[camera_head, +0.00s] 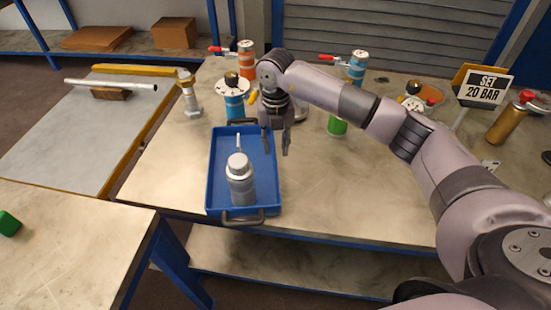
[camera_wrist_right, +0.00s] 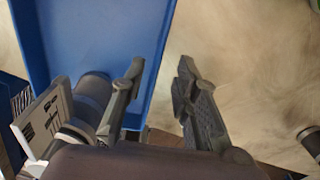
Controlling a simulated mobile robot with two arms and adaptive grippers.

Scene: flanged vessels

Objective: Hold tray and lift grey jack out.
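The blue tray (camera_head: 215,175) lies on the near part of the table, with a dark handle at its near end. The grey jack (camera_head: 241,185) stands in its near half, with a thin light rod behind its top. My right gripper (camera_head: 276,145) is open and empty, pointing down at the tray's right side wall. In the right wrist view the tray (camera_wrist_right: 95,35) has its side edge between the spread fingers of the right gripper (camera_wrist_right: 160,88). I cannot tell whether a finger touches it. My left gripper is not in view.
A blue vessel (camera_head: 234,105) stands just behind the tray, and a silver fitting (camera_head: 188,95) is left of it. A sign (camera_head: 486,88) and brass cylinder (camera_head: 508,122) are far right. The table right of the tray is clear.

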